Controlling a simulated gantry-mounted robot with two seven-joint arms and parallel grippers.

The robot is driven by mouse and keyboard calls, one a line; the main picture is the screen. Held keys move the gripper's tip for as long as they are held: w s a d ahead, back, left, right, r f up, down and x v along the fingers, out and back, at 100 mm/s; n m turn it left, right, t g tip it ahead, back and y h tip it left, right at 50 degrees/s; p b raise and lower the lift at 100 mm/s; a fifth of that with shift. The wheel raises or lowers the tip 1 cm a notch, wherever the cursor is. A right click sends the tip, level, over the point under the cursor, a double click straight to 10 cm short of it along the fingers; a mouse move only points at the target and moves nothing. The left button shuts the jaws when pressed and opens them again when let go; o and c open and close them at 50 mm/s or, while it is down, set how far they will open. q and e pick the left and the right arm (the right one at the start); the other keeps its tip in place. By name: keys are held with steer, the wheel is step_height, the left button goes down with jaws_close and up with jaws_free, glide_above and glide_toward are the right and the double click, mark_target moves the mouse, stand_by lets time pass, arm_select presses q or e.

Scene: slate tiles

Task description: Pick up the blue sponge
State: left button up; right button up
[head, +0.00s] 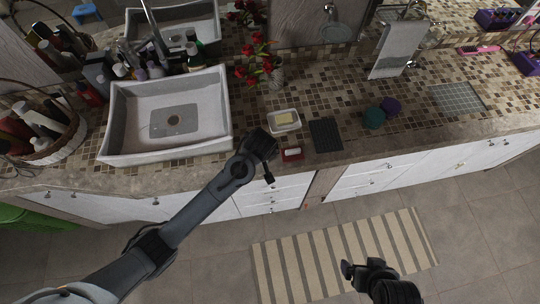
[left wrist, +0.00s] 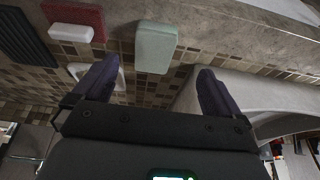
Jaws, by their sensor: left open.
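A pale blue-green sponge block (left wrist: 156,46) lies on the mosaic counter in the left wrist view, the only block there near the task's blue sponge. My left gripper (left wrist: 155,88) is open; its two purple-grey fingers point toward the sponge, which sits ahead of the gap, apart from both fingers. In the head view my left gripper (head: 264,152) is over the counter's front edge, right of the sink, and it appears to hide the sponge. My right gripper (head: 362,270) is low over the floor, away from the counter; its jaw opening is unclear.
A red holder (head: 291,154) with a white piece, a soap dish (head: 285,121) and a black mat (head: 326,135) lie right of my left gripper. A white sink (head: 133,120) is on its left.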

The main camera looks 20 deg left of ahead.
arm_select(q)
steer(key=shift+w+a+r+t, duration=0.15)
steer(key=shift+w+r+t, duration=0.15)
steer(key=shift+w, duration=0.4)
steer(key=shift+w+f, duration=0.15)
steer(key=shift+w, duration=0.15)
steer(key=shift+b+x, duration=0.3)
steer(key=shift+x, duration=4.5)
steer(key=shift+s, duration=0.15)
steer(key=shift+c, duration=0.2)
steer(key=c, duration=1)
